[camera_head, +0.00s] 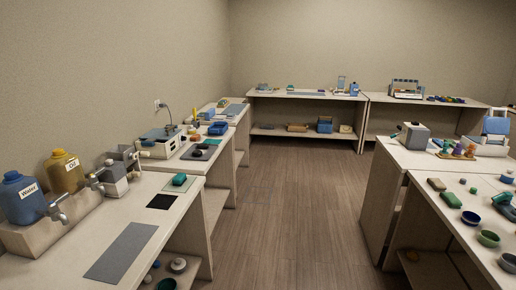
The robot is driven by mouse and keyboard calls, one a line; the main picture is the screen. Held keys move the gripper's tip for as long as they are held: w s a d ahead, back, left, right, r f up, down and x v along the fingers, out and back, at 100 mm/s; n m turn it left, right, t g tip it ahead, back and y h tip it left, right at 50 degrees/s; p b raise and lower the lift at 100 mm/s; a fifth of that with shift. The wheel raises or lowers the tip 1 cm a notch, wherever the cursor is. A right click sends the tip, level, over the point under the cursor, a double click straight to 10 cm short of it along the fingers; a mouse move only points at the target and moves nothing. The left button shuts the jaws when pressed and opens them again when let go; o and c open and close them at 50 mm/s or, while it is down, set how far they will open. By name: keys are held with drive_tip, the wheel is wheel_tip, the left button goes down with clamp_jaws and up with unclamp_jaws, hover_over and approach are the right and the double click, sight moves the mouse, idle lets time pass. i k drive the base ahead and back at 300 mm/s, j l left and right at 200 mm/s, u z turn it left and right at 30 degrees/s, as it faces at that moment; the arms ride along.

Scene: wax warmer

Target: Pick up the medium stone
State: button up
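I cannot tell for certain which thing is the medium stone. On the right table, a brownish-green rounded block (436,184) lies near the left edge, with a teal rounded block (451,199) just in front of it. Smaller blue-grey pieces (474,190) lie to their right. On the left table, a teal block (179,179) sits on a pale green mat. Small round pieces (156,264) lie on the shelf under that table, too small to identify. My gripper is not in view.
The left table holds a blue Water jug (22,198), a yellow Oil jug (64,172) and a grey mat (122,252). The wooden floor (290,200) between the tables is clear.

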sight(201, 146)
drive_tip(key=i+j+u, duration=0.1)
drive_tip(key=i+u, duration=0.15)
drive_tip(key=i, duration=0.45)
drive_tip(key=i+u, duration=0.2)
drive_tip(key=i, duration=0.5)
drive_tip(key=i+l+u, duration=0.25)
drive_tip(key=i, duration=0.45)
drive_tip(key=i+u, duration=0.2)
drive_tip(key=i, duration=0.65)
drive_tip(key=i+l+u, duration=0.15)
drive_tip(key=i, duration=0.65)
